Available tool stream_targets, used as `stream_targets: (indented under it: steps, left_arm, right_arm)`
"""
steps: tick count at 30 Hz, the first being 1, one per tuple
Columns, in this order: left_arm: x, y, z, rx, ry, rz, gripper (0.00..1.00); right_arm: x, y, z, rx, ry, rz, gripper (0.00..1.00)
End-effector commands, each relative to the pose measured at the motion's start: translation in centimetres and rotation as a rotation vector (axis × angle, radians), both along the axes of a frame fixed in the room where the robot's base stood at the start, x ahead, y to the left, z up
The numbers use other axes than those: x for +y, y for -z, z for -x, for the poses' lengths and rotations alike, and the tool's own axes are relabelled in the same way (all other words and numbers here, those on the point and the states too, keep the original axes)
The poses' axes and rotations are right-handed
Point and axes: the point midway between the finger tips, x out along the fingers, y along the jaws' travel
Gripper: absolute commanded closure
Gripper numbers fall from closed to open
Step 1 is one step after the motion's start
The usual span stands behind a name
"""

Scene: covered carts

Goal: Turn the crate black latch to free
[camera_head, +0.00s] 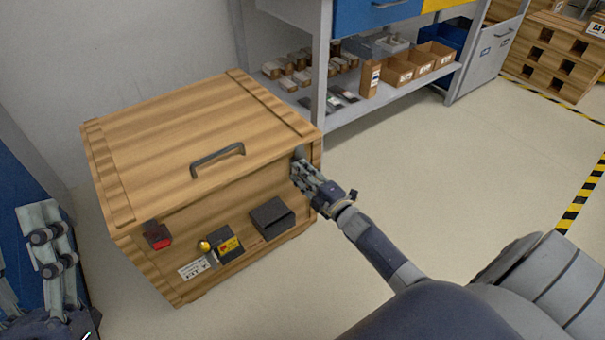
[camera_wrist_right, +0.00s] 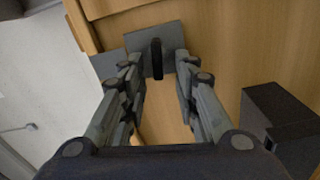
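The wooden crate (camera_head: 165,125) stands on the floor with its lid down. In the right wrist view the black latch (camera_wrist_right: 157,58) is a narrow upright bar on a grey plate (camera_wrist_right: 135,42) on the crate's front. My right gripper (camera_wrist_right: 158,72) is open, with one finger on each side of the latch and a gap beside it. In the head view my right gripper (camera_head: 298,173) is at the crate's upper right front corner and hides the latch. My left gripper (camera_head: 45,235) is at the lower left, away from the crate; its opening is unclear.
The crate front also carries a dark box (camera_head: 272,218), a yellow-labelled box (camera_head: 226,246) with a gold knob, and a red part (camera_head: 159,238). A handle (camera_head: 217,158) is on the lid. A shelf (camera_head: 400,88) with cartons stands behind. The floor at right is clear.

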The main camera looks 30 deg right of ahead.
Motion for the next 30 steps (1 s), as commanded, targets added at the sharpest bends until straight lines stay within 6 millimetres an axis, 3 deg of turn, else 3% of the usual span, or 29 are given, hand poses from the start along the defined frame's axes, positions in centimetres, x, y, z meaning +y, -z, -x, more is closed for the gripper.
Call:
stream_targets:
  steps: [6,11,24,30]
  left_arm:
    - [0.1,0.1,-0.1,0.001,-0.003,0.001,0.50]
    - [0.1,0.0,-0.1,0.001,-0.003,0.000,0.50]
    - [0.0,0.0,0.0,0.001,-0.001,0.000,0.50]
    - [0.0,0.0,0.0,0.001,-0.001,0.000,0.50]
  right_arm:
    - [-0.1,-0.1,0.1,-0.001,0.001,0.000,0.72]
    - [-0.2,0.0,1.5,0.000,0.001,0.000,0.72]
    - [-0.8,0.0,9.5,0.001,0.001,-0.001,0.72]
    - [-0.9,0.0,11.5,0.000,0.000,-0.001,0.72]
